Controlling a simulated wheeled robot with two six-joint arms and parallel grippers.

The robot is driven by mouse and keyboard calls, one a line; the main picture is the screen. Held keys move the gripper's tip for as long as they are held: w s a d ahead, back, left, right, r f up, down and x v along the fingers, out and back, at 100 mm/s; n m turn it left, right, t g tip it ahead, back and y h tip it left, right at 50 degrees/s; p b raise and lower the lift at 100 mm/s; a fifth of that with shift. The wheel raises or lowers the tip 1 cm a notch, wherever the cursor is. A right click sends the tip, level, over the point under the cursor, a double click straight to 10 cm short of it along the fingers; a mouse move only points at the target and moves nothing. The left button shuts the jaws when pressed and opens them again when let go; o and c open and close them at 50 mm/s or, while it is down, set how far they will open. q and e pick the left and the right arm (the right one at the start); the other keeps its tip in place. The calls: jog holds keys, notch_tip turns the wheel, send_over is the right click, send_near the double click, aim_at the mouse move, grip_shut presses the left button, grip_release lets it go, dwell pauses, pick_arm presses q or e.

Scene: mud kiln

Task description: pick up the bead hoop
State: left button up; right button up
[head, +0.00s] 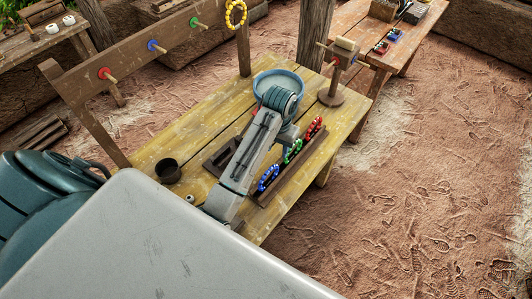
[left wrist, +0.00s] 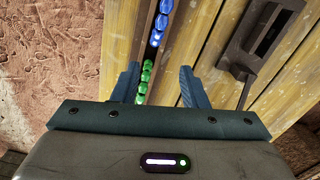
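Three bead hoops stand in a row along a dark wooden rail (head: 266,198) on the yellow table: a blue hoop (head: 268,178), a green hoop (head: 292,152) and a red hoop (head: 314,128). A yellow bead hoop (head: 236,14) hangs at the top of the head view. My left gripper (head: 288,139) is over the rail by the green hoop, partly hidden by its wrist. In the left wrist view its fingers (left wrist: 160,68) are apart, with the green hoop (left wrist: 145,80) seen edge-on between them, nearer the left finger. The blue hoop (left wrist: 161,22) is beyond the fingertips. My right gripper is not in view.
The table (head: 215,120) also holds a blue basin (head: 279,78), a dark cup (head: 167,170), a dark wooden frame (head: 218,160) partly behind my arm, and a wooden stand (head: 331,95). A beam with coloured pegs (head: 150,50) runs behind. The floor at right is open.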

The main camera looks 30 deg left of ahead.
aim_at(277, 168)
pick_arm(q)
jog(key=f, duration=0.1)
jog(key=s+d+f, duration=0.1)
jog(key=f, duration=0.1)
jog(key=shift+s+d+f, duration=0.15)
jog(key=shift+s+f, duration=0.1)
jog(key=shift+s, duration=0.05)
jog(key=shift+w+f, duration=0.1)
jog(key=shift+f, duration=0.25)
jog(key=f+p, duration=0.2)
jog(key=f, duration=0.2)
jog(key=shift+w+a+f+p, duration=0.15)
jog(key=shift+w+a+p, duration=0.1)
jog(key=shift+p, duration=0.15)
jog(key=shift+s+d+f, duration=0.15)
jog(key=shift+f, duration=0.55)
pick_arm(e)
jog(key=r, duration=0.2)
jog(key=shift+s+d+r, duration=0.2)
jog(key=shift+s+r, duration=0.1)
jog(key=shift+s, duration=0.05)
pick_arm(q)
jog(key=c, duration=0.5)
grip_shut()
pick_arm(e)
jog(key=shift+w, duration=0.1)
